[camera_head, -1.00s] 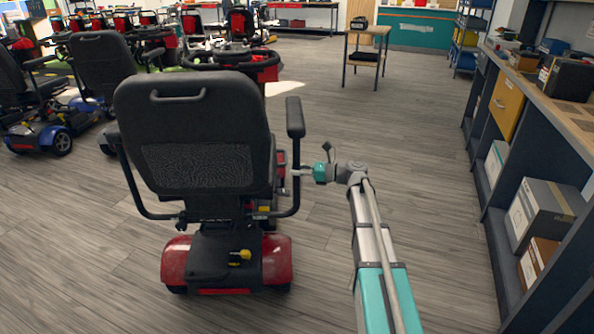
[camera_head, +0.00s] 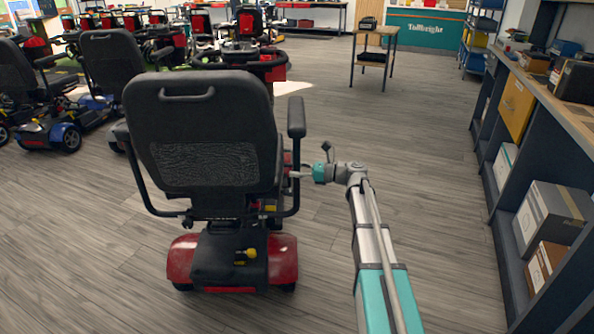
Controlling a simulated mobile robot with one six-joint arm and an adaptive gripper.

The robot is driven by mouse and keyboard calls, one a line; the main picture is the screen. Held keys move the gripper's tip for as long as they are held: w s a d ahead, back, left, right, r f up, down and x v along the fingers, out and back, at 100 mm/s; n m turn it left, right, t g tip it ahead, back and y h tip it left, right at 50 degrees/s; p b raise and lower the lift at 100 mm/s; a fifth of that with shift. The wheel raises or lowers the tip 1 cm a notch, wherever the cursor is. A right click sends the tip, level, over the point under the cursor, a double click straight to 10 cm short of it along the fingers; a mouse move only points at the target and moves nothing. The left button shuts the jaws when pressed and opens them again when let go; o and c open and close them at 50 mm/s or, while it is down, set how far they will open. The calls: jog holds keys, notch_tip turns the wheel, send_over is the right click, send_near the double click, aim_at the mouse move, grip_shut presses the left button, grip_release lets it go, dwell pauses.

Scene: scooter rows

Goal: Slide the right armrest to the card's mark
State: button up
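A red scooter (camera_head: 182,262) with a black seat (camera_head: 203,130) stands in front of me, seen from behind. Its right armrest (camera_head: 296,117) is a black pad on a curved bar (camera_head: 284,213) that runs down beside the seat. My gripper (camera_head: 293,174) reaches in from the right at the seat's right side, close to the armrest bar below the pad. The fingers are small and partly behind the bar, so I cannot tell whether they touch it or are open or shut. No card or mark is readable in this view.
More scooters (camera_head: 110,72) stand in rows at the left and back. A shelf unit (camera_head: 508,205) with boxes (camera_head: 548,215) runs along the right. A small wooden table (camera_head: 374,31) stands farther back. The grey floor between scooter and shelf is clear apart from my arm.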

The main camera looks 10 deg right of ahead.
jog(key=shift+s+d, duration=0.15)
jog(key=shift+d, duration=0.05)
jog(key=v, duration=1.1)
jog(key=shift+d, duration=0.35)
dwell(0.4)
jog(key=s+a+f+n+g+h+p, duration=0.4)
jog(key=s+a+f+n+h, duration=0.35)
jog(key=s+a+n, duration=0.2)
jog(key=s+f+n+g+h+p, duration=0.2)
jog(key=s+f+n+h+p, duration=0.15)
jog(key=s+n+h, duration=0.85)
notch_tip(320, 180, up, 38)
jog(key=s+y+p, duration=0.2)
jog(key=p, duration=3.6)
jog(key=shift+s, duration=0.15)
